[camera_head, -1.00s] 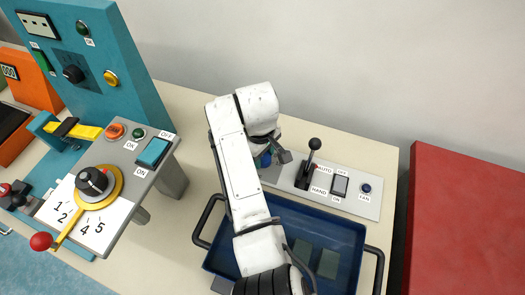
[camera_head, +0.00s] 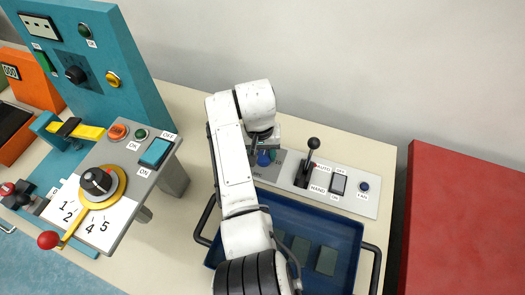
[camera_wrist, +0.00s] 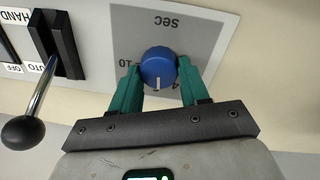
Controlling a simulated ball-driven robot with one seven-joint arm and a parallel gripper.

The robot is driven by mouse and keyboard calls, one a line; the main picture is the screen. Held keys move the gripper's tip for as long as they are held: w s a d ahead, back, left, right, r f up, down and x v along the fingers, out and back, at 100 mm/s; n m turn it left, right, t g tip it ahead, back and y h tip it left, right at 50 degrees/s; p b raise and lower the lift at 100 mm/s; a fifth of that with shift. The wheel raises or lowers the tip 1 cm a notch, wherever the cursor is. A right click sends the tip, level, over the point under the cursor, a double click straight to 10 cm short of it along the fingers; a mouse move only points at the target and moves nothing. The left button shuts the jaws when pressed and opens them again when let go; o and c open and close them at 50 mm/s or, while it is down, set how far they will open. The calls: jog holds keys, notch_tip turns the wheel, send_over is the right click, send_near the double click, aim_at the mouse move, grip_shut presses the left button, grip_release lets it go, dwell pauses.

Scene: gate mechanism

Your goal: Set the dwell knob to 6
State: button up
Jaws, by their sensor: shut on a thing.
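The blue dwell knob (camera_wrist: 158,68) sits on a grey dial plate (camera_wrist: 199,38) marked SEC, with 10 at one side and a partly covered 4 at the other. A white pointer line on the knob faces the bottom of the wrist view, toward my palm. My gripper (camera_wrist: 158,74) has its two green fingers closed on opposite sides of the knob. The fingers cover much of the scale, so no 6 is readable.
A black-ball lever (camera_head: 313,143) stands close right of the knob, with a rocker switch (camera_head: 338,184) and FAN button (camera_head: 365,186) beyond. A blue tray (camera_head: 345,225) lies in front. A teal machine (camera_head: 140,60) and sloped dial panel (camera_head: 110,210) stand left.

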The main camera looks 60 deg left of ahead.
aim_at(260, 154)
jog(key=shift+m, duration=0.6)
jog(key=shift+w, duration=0.1)
jog(key=shift+r, duration=0.1)
jog(key=o, duration=1)
jog(key=shift+o, duration=0.2)
notch_tip(260, 154, up, 11)
jog(key=shift+s+a+f, duration=0.2)
jog(key=shift+s+a, duration=0.05)
jog(key=shift+s, duration=0.05)
